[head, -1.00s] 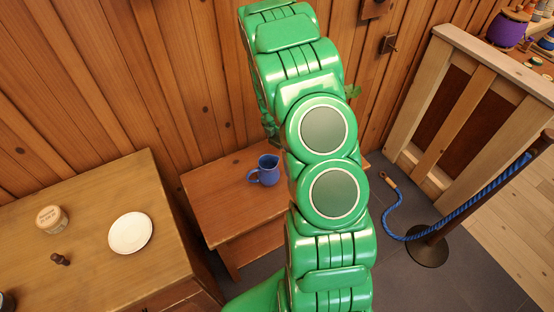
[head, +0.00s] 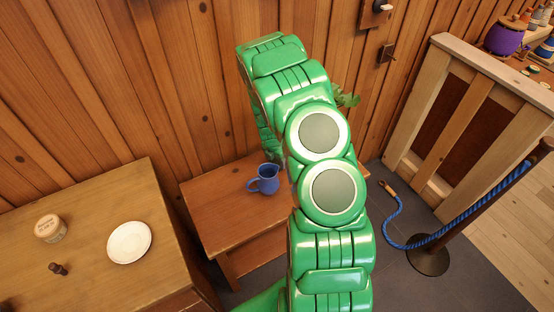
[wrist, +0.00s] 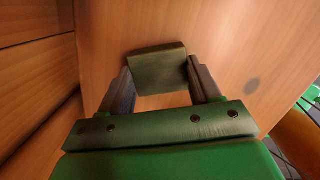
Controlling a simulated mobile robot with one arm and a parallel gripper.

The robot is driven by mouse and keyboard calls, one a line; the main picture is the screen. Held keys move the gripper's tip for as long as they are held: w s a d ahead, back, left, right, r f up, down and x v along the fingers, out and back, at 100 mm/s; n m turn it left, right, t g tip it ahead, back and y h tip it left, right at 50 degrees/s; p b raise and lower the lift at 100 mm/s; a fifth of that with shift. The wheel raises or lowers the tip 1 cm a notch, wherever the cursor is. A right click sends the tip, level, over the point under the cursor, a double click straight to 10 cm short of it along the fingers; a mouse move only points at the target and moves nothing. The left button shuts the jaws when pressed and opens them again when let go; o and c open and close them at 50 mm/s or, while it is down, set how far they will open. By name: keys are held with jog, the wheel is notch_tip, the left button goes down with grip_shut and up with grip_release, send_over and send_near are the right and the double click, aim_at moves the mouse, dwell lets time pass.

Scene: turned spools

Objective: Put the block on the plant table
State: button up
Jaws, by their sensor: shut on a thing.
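The dark green block (wrist: 157,68) is between the two fingers of my gripper (wrist: 160,80) in the wrist view, above a wooden surface. I cannot tell the gap beneath it. In the head view the low wooden plant table (head: 215,210) stands against the wall, and green plant leaves (head: 347,98) show beside my arm. My arm covers much of the table, and the block is hidden there. My gripper is mostly hidden behind the arm in that view.
A blue mug (head: 264,180) stands on the plant table, left of my arm. A cabinet (head: 100,225) at left bears a white plate (head: 129,242), a jar (head: 50,228) and a small dark peg (head: 58,269). A blue rope (head: 400,235) and post stand right.

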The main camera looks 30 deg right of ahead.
jog(key=shift+f, duration=0.1)
jog(key=o, duration=1)
jog(key=shift+s+a+r, duration=0.1)
jog(key=shift+a+r, duration=0.2)
jog(key=shift+r, duration=1.7)
jog(key=shift+s+a+r, duration=0.1)
jog(key=shift+a+r, duration=0.15)
jog(key=shift+r, duration=1.8)
jog(key=shift+s+a+r, duration=0.1)
jog(key=shift+a+r, duration=0.2)
jog(key=shift+r, duration=1.7)
